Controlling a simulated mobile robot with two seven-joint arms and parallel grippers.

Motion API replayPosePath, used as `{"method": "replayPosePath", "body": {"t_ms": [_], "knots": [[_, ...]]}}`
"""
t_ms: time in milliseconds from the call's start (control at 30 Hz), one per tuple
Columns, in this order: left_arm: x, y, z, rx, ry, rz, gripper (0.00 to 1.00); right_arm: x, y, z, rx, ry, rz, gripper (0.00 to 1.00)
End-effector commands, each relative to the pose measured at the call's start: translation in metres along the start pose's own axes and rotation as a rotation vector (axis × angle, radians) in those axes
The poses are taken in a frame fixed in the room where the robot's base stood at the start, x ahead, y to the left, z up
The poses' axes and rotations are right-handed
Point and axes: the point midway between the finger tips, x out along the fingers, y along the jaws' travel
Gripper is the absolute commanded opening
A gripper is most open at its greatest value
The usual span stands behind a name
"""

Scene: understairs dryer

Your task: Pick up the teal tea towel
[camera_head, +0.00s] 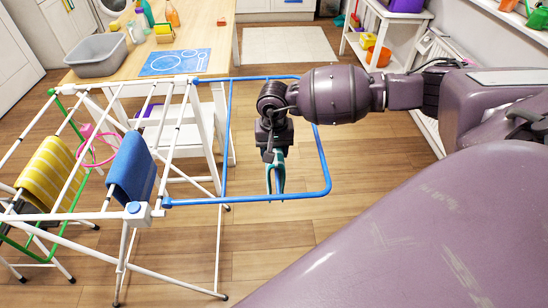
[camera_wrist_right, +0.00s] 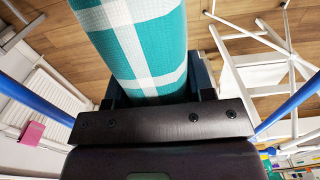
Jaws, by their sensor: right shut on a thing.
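The teal tea towel (camera_wrist_right: 142,45) has white checked stripes. It fills the space between the jaws of my right gripper (camera_wrist_right: 157,88) in the right wrist view. In the head view my right gripper (camera_head: 274,158) points down, and a small part of the teal towel (camera_head: 280,176) shows at its fingers. My right gripper is shut on the towel. It appears within the outline of the drying rack's blue wing (camera_head: 328,160), over the floor; its exact height is unclear. The arm and gripper hide much of the towel in the head view. My left gripper is not in view.
The white drying rack (camera_head: 180,215) stands at the left with a blue towel (camera_head: 131,168) and a yellow striped towel (camera_head: 45,172). A wooden table (camera_head: 205,30) behind holds a grey basin (camera_head: 97,55) and a blue mat (camera_head: 175,62). White shelves (camera_head: 385,25) stand back right.

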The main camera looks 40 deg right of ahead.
Motion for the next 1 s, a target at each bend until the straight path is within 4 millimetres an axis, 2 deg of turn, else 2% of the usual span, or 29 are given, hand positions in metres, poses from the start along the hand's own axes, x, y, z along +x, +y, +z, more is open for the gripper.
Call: {"method": "replayPosePath", "body": {"t_ms": [167,267,800,1000], "knots": [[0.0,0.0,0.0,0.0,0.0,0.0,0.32,-0.009,0.0,-0.001,0.0,0.002,-0.001,0.24],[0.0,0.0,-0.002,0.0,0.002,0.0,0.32,-0.022,0.0,-0.001,-0.001,0.002,-0.001,0.24],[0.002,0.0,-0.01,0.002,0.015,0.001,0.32,-0.153,0.0,-0.001,0.0,0.005,-0.001,0.24],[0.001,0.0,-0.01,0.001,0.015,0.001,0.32,-0.184,0.0,-0.001,0.0,0.003,-0.002,0.24]]}}
